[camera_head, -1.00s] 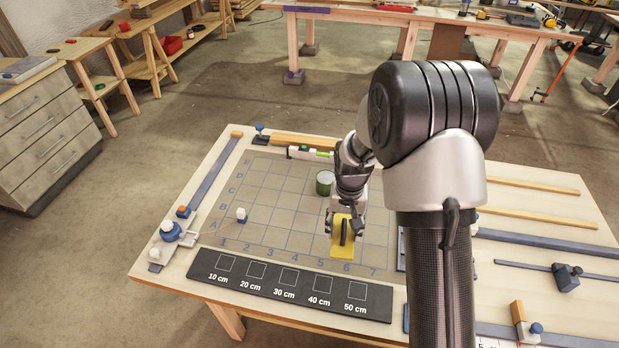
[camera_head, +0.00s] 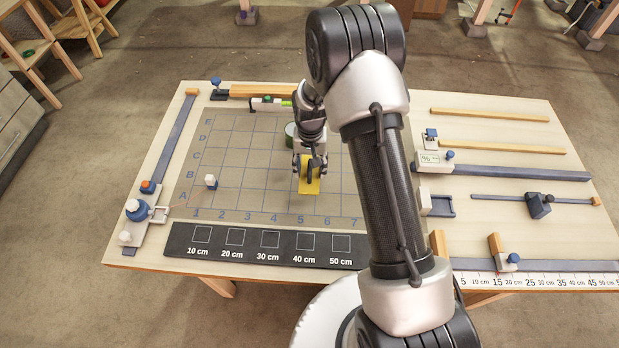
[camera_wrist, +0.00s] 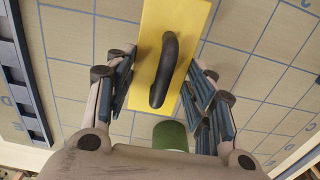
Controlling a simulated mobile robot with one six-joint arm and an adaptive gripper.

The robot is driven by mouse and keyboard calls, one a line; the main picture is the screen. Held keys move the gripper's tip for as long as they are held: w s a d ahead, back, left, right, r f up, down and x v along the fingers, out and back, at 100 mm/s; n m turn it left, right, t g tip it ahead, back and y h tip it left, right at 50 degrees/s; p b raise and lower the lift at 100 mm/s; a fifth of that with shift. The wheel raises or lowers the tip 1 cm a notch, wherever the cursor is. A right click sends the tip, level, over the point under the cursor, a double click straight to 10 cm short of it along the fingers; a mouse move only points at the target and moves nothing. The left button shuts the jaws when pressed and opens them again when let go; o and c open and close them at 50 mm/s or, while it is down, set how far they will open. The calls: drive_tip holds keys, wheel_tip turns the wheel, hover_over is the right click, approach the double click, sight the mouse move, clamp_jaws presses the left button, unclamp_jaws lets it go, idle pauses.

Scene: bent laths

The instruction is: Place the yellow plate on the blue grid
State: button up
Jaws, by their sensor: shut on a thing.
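The yellow plate (camera_head: 309,188) has a black upright handle (camera_wrist: 164,70). It is over the front part of the blue grid (camera_head: 250,202), around column 5, rows A to B. Whether it touches the grid or hangs just above it I cannot tell.
A green can (camera_head: 291,131) stands on the grid just behind my gripper. A black board (camera_head: 185,240) with size squares lies along the front. Blue rails and wooden strips (camera_head: 500,146) fill the right side.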

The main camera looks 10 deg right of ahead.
sight(310, 178)
drive_tip(key=shift+w+f+b, duration=0.1)
drive_tip(key=shift+f+b, duration=0.25)
drive_tip(key=shift+f, duration=2.6)
drive_tip(key=shift+f, duration=0.1)
drive_tip(key=o, duration=1.1)
drive_tip(key=shift+c, duration=0.2)
